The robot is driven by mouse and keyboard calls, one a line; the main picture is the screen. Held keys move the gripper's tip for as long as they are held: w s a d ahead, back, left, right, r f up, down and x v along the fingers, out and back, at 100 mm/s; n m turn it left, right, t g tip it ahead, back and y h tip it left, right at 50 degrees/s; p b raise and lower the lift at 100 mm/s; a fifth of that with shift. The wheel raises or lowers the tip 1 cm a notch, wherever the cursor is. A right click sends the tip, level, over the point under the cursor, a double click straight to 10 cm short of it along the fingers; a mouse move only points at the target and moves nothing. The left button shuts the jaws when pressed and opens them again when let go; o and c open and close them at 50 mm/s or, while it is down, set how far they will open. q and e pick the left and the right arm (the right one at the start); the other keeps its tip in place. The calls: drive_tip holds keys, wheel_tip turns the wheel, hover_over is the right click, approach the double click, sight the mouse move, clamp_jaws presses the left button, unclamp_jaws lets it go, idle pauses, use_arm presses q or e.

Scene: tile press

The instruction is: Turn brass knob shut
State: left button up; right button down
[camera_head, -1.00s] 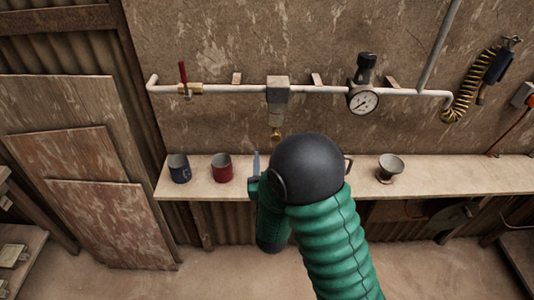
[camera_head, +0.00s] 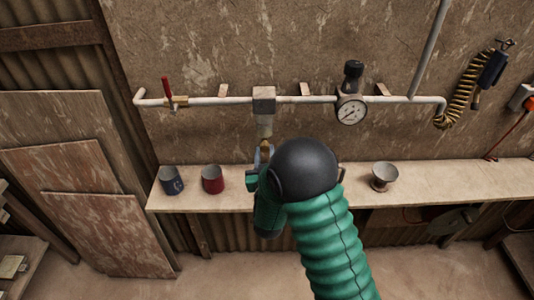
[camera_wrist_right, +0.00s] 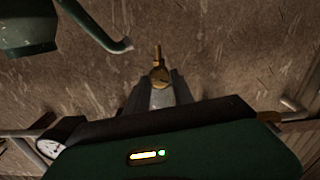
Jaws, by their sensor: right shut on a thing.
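The brass knob (camera_head: 265,146) sits at the bottom of a grey fitting (camera_head: 264,104) on the wall pipe. In the right wrist view the knob (camera_wrist_right: 160,76) shows between the fingers, with its thin stem pointing up in the picture. My right gripper (camera_head: 264,155) is at the knob and shut on it; it also shows in the right wrist view (camera_wrist_right: 159,88). My dark wrist and green arm hide part of the shelf behind. My left gripper is not in view.
The pipe carries a red-lever valve (camera_head: 168,92) and a gauge (camera_head: 351,110). The shelf (camera_head: 430,176) holds a blue mug (camera_head: 171,181), a red mug (camera_head: 212,179) and a grey cup (camera_head: 384,176). A dark green vessel (camera_wrist_right: 28,30) shows in the right wrist view. A coiled hose (camera_head: 460,100) hangs right.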

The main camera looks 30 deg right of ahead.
use_arm(q)
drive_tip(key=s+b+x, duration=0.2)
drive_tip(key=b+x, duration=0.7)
drive_tip(key=b, duration=0.1)
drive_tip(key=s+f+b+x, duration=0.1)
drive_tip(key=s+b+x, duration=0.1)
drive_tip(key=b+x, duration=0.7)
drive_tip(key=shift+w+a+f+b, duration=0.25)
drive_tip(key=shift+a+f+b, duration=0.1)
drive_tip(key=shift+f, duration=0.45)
use_arm(e)
drive_tip(key=shift+f+m, duration=0.15)
drive_tip(key=shift+m, duration=4.3)
drive_tip(key=shift+f+m, duration=0.1)
drive_tip(key=shift+m, duration=4.35)
drive_tip(key=c, duration=1.4)
unclamp_jaws()
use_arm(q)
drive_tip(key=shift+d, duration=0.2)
use_arm(e)
drive_tip(key=o, duration=0.3)
drive_tip(key=shift+d+r, duration=0.1)
drive_tip(key=shift+d, duration=0.05)
